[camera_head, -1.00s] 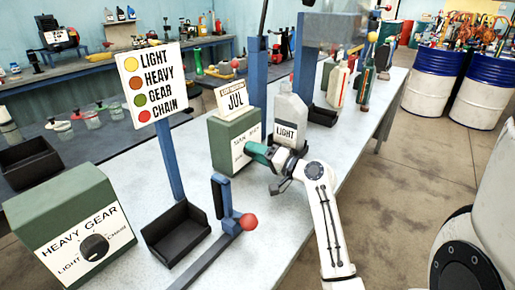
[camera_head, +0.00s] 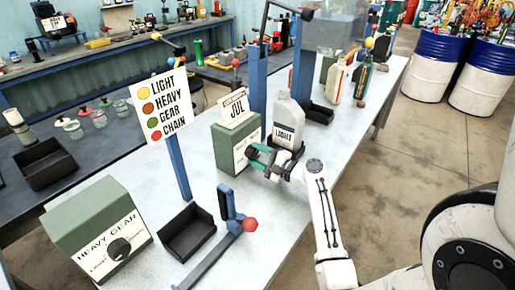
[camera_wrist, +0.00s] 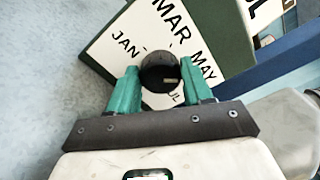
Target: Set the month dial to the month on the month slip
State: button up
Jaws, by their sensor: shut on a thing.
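The month slip (camera_head: 238,112) stands on top of the green month box (camera_head: 225,139) and reads JUL. In the wrist view, the box's white face (camera_wrist: 112,47) shows JAN, MAR, MAY and a partly covered JUL around the black round month dial (camera_wrist: 158,66). The dial's pale mark points to the lower right, near MAY and JUL; I cannot tell exactly which it meets. My gripper (camera_wrist: 160,78) has its green fingers shut on the dial, one on each side. In the head view my gripper (camera_head: 257,156) is at the box's front and hides the dial.
A grey jug (camera_head: 288,122) labelled LIGHT stands close to the right of my gripper. A second green box (camera_head: 95,222) with a HEAVY GEAR dial, a black tray (camera_head: 187,232) and a red-knobbed lever (camera_head: 250,225) are nearer. A colour sign (camera_head: 158,106) rises on a blue post.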

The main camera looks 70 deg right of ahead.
jog(key=m+p, duration=0.5)
jog(key=m, duration=0.1)
jog(key=shift+s+d+r+m+p, duration=0.1)
jog(key=shift+r+m+p, duration=0.2)
jog(key=shift+p, duration=0.1)
jog(key=shift+f+m+p, duration=0.15)
jog(key=shift+m+p, duration=0.6)
jog(key=shift+m, duration=0.2)
jog(key=shift+f+m+p, duration=0.1)
jog(key=shift+m+p, duration=0.65)
jog(key=shift+m, duration=0.2)
jog(key=shift+f, duration=0.1)
jog(key=o, duration=1)
jog(key=shift+o, duration=0.2)
jog(key=b+v, duration=0.1)
jog(key=v, duration=0.9)
jog(key=shift+s+b, duration=0.3)
jog(key=shift+s, duration=0.05)
